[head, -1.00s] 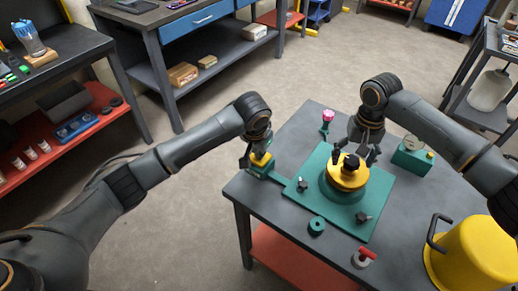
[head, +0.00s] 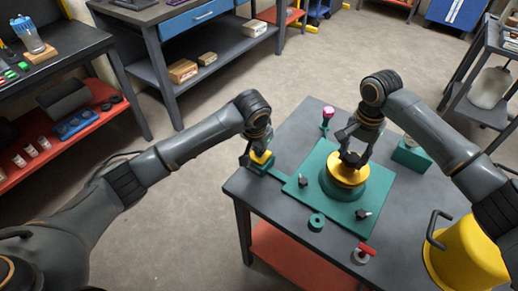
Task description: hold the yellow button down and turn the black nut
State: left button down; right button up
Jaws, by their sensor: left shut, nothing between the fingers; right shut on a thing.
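The yellow button (head: 263,156) sits on a small green block at the left end of the green plate (head: 330,215). My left gripper (head: 255,158) is shut and empty, its tips down at the button; whether they press it is too small to tell. The black nut (head: 351,160) is on top of a yellow disc (head: 346,175) on a round green base. My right gripper (head: 353,151) comes from above and is shut on the nut, partly hiding it.
Two black clamps (head: 362,213) stand on the plate. A pink-topped peg (head: 327,115), a green box (head: 411,156), a green ring (head: 317,222), a red-handled part (head: 363,254) and a yellow bucket (head: 465,257) surround it. The table's (head: 286,238) front-left corner is bare.

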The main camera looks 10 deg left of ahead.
jog(key=m, duration=0.4)
jog(key=shift+m, duration=0.3)
jog(key=m, duration=0.3)
jog(key=shift+w+r, duration=0.1)
